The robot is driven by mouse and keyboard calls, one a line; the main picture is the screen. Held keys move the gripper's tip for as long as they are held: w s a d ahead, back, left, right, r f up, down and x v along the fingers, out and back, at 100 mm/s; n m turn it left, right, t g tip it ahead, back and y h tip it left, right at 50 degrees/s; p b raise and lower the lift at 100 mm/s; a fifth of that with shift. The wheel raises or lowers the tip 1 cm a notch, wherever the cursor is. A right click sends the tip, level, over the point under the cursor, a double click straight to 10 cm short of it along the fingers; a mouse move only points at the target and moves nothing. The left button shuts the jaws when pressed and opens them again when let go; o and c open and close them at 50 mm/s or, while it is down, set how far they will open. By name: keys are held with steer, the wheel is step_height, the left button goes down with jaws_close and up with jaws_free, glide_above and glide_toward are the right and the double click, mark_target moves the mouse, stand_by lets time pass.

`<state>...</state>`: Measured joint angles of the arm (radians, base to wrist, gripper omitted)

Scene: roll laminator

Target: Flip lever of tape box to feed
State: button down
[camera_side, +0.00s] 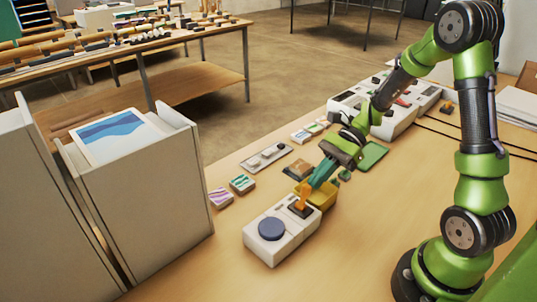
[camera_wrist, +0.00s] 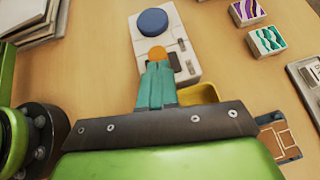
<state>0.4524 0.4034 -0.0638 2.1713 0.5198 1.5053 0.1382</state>
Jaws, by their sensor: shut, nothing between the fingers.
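The tape box (camera_side: 283,232) is a white box with a round dark blue knob (camera_side: 272,229) at its near end and an orange lever (camera_side: 303,200) at its far end. In the wrist view the box (camera_wrist: 165,30) shows its blue knob (camera_wrist: 153,22) and the round orange top of the lever (camera_wrist: 157,53). My gripper (camera_side: 312,183) has teal fingers that are shut and empty. The fingertips (camera_wrist: 157,65) are right at the lever. I cannot tell whether they touch it. The fingers hide the lower part of the lever in the wrist view.
A yellow container (camera_side: 322,194) stands just behind the box, close to my fingers. Patterned small boxes (camera_side: 242,184) and a grey switch strip (camera_side: 266,157) lie to the left. A large white machine (camera_side: 385,112) stands at the back. The wood in front of the box is clear.

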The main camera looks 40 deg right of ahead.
mark_target(306, 187)
steer(key=shift+a+r+h, duration=0.3)
steer(key=shift+a+h, duration=0.15)
steer(key=shift+h, duration=0.15)
steer(key=shift+a+r+h, duration=0.25)
steer(key=shift+a+h, duration=0.2)
steer(key=shift+h, duration=0.15)
steer(key=shift+a+r+h, duration=0.25)
steer(key=shift+a+h, duration=0.25)
steer(key=shift+h, duration=0.3)
steer(key=shift+r, duration=0.1)
steer(key=shift+r, duration=0.65)
